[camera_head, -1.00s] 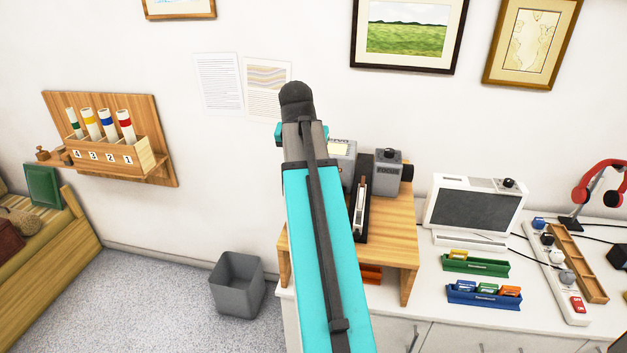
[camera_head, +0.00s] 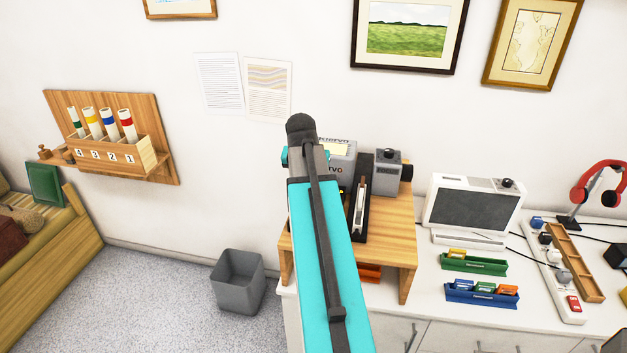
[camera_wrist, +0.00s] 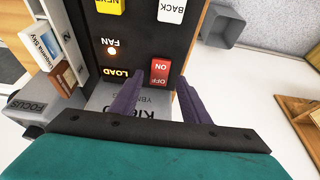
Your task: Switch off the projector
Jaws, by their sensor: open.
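The grey projector (camera_head: 342,150) stands on a wooden stand (camera_head: 395,225), partly hidden behind my arm in the head view. In the wrist view its dark control panel (camera_wrist: 135,45) appears upside down. A red rocker switch (camera_wrist: 160,72) marked ON and OFF sits at the panel's edge. A small lamp (camera_wrist: 111,50) by the FAN label glows. My gripper (camera_wrist: 158,83) is open, its two purple fingers apart, with the switch showing between their tips. I cannot tell whether they touch the panel. The head view hides the fingers behind my arm.
A FOCUS block (camera_head: 387,172) adjoins the projector on the right. Yellow (camera_wrist: 110,6) and white (camera_wrist: 171,10) buttons sit farther along the panel. A grey bin (camera_head: 238,282) stands on the floor. A power strip (camera_head: 556,270) with a red switch lies on the counter at right.

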